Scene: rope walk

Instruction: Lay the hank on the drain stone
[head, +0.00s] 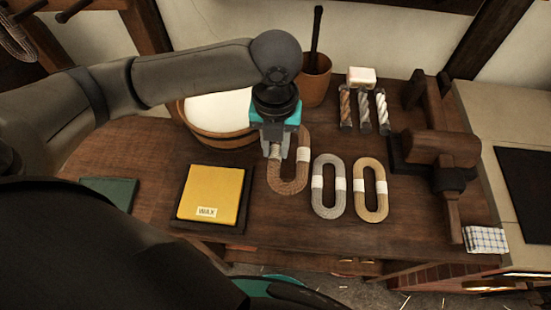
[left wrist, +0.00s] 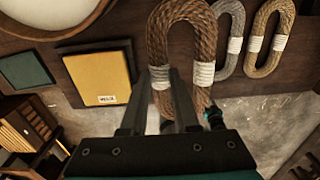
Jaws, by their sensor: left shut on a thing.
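A brown rope hank (head: 290,182) with white bindings is an oval loop at the left of a row of hanks. My left gripper (head: 277,153) is shut on its left side from above, by the white binding. The hank (left wrist: 202,40) looms large in the left wrist view, with the gripper fingers (left wrist: 160,82) on either side of its left strand. Whether it touches the table cannot be told. No drain stone can be picked out for sure; a pale counter (head: 470,100) with a dark slab (head: 527,185) stands at the far right. My right gripper is not in view.
A grey hank (head: 328,187) and a tan hank (head: 371,190) lie just right. The yellow wax block (head: 212,193) is left, a wooden tub (head: 205,133) behind. A wooden clamp-like device (head: 440,150) stands between the hanks and the pale counter. A checked cloth (head: 486,240) lies at the table's right edge.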

